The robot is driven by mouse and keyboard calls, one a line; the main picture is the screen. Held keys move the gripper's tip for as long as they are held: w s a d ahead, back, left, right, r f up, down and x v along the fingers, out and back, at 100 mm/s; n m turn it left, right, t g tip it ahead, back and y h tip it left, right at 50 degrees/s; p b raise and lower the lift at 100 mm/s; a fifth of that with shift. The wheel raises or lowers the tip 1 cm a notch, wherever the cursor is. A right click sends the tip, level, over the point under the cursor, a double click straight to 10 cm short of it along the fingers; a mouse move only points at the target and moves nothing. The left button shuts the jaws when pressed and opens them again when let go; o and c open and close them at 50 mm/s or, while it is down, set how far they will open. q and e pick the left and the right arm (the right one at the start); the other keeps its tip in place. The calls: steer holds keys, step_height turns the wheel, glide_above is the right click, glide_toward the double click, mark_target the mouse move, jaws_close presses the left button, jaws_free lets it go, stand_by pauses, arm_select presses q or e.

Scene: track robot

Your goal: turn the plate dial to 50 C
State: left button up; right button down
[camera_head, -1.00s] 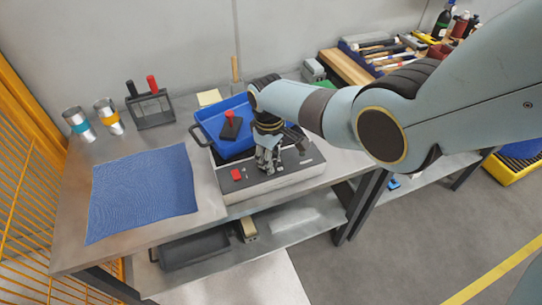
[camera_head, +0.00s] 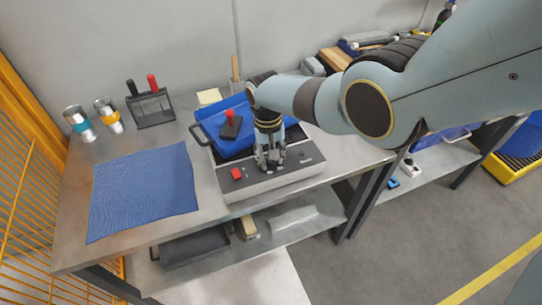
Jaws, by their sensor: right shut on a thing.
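The hot plate (camera_head: 305,172) is a low light-grey box with a dark top panel, standing at the front of the metal bench. A red switch (camera_head: 236,174) shows at the left of its panel, and a small knob shows at the right. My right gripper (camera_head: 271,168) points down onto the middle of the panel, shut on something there. The fingers hide what they hold; it sits where the plate dial would be, and its setting cannot be read. My left gripper is not in view.
A blue tray (camera_head: 205,132) with a red-and-black item stands behind the panel. A blue mat (camera_head: 140,192), two banded cups (camera_head: 78,124) and a dark rack (camera_head: 151,109) are to the left. Bare bench top lies between mat and hot plate.

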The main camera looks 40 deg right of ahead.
steer(key=shift+m, duration=0.4)
steer(key=c, duration=1)
jaws_free()
steer(key=r, duration=1.2)
steer(key=shift+w+a, duration=0.15)
steer(key=shift+a, duration=0.15)
